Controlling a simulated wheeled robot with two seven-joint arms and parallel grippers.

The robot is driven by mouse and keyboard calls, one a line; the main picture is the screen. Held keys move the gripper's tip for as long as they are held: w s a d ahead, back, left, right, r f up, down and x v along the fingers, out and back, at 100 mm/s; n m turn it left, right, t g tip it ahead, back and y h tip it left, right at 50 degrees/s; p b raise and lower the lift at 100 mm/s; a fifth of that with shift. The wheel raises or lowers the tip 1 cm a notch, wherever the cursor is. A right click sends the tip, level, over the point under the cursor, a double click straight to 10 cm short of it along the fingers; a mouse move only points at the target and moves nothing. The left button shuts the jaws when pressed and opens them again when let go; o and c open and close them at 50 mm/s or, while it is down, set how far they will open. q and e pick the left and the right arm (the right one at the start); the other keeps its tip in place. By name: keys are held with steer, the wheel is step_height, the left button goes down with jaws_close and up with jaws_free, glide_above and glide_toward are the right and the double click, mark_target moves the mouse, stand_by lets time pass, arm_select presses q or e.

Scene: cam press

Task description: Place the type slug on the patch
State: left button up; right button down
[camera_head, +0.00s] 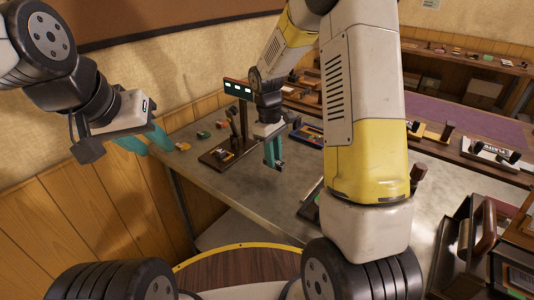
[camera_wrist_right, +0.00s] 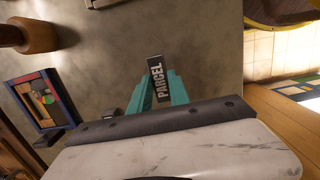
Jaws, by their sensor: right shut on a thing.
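The type slug (camera_wrist_right: 157,78), a dark bar with PARCEL in white letters, is between the teal fingertips of my right gripper (camera_wrist_right: 160,92) in the wrist view. The gripper is shut on it. In the head view my right gripper (camera_head: 274,160) points down over the grey table, to the right of a dark-based device, and the slug shows only as a small dark bit at its tips. My left gripper (camera_head: 146,143) is at the left, off the table's edge, with its teal fingers apart and empty. I cannot make out the patch with certainty.
The dark-based device (camera_head: 218,161) has a post with a lit display (camera_head: 238,88). A blue-framed tray (camera_head: 306,134) with coloured pieces stands behind my right gripper; it also shows in the wrist view (camera_wrist_right: 36,88). The grey table (camera_head: 235,195) is bare in front.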

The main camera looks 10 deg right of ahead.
steer(key=shift+f, duration=1.75)
steer(key=shift+f, duration=0.15)
steer(key=c, duration=1.2)
jaws_free()
steer(key=shift+c, duration=0.2)
steer(key=r, duration=0.8)
steer(key=a+r, duration=0.1)
steer(key=r, duration=0.3)
steer(key=shift+w+r, duration=0.1)
steer(key=shift+w, duration=0.3)
steer(key=s+d+r+m+t+y, duration=0.1)
steer(key=s+r+m+t, duration=0.2)
steer(key=s+r, duration=0.3)
steer(key=s+d+r+m+t+y, duration=0.2)
steer(key=s+r+m+t, duration=0.2)
steer(key=s, duration=1.1)
steer(key=shift+s+r+m, duration=0.3)
steer(key=shift+r+m, duration=0.4)
steer(key=shift+r, duration=0.85)
